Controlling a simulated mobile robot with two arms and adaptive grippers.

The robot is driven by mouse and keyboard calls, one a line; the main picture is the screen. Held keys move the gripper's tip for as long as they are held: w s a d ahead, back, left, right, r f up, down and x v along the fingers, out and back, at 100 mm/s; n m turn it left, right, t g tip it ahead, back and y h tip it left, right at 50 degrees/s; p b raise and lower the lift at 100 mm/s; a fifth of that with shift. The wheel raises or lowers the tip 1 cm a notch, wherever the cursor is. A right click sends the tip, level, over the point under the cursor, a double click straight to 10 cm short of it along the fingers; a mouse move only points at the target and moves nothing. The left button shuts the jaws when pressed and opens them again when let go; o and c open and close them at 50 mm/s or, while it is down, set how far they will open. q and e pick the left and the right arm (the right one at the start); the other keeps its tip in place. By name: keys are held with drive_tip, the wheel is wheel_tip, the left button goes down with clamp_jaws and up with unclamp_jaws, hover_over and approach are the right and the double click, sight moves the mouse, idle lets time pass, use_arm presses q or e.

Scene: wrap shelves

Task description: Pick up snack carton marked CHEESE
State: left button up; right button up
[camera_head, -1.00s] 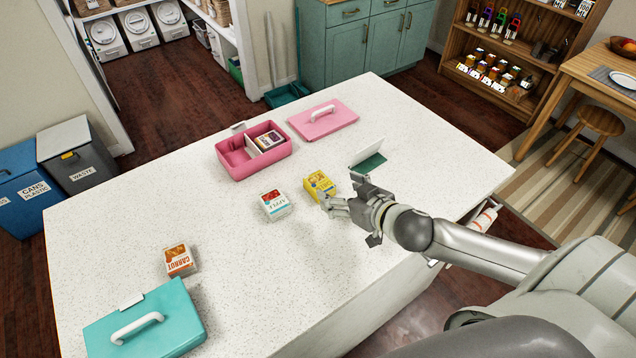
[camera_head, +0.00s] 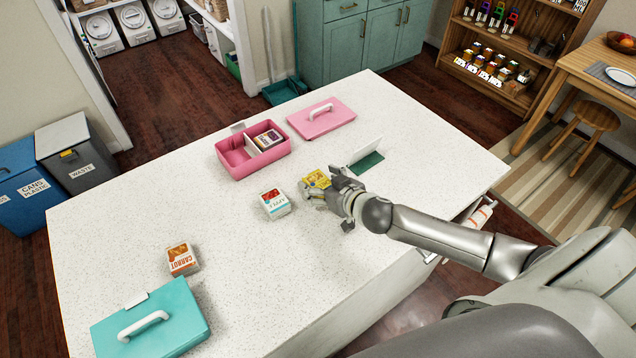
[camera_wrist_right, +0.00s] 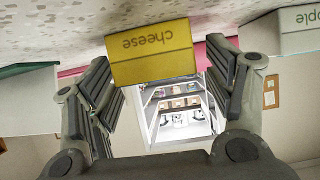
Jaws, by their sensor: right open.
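The yellow snack carton marked cheese (camera_head: 316,180) stands on the white counter, partly hidden by my right gripper in the head view. In the right wrist view the carton (camera_wrist_right: 150,50) shows its yellow side with the word "cheese" upside down, ahead of and between the fingers. My right gripper (camera_head: 322,193) is open at the carton; its two fingers also show in the right wrist view (camera_wrist_right: 160,95). I cannot tell whether the fingers touch the carton. My left gripper is not in view.
An apple carton (camera_head: 275,204) stands just left of the cheese carton. A carrot carton (camera_head: 182,260) and teal lunchbox (camera_head: 190,322) are further left. An open pink box (camera_head: 235,165), its pink lid (camera_head: 335,124) and a green-and-white stand (camera_head: 368,162) lie behind.

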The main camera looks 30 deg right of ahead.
drive_tip(key=shift+c, duration=0.4)
drive_tip(key=c, duration=1)
drive_tip(key=shift+r, duration=0.1)
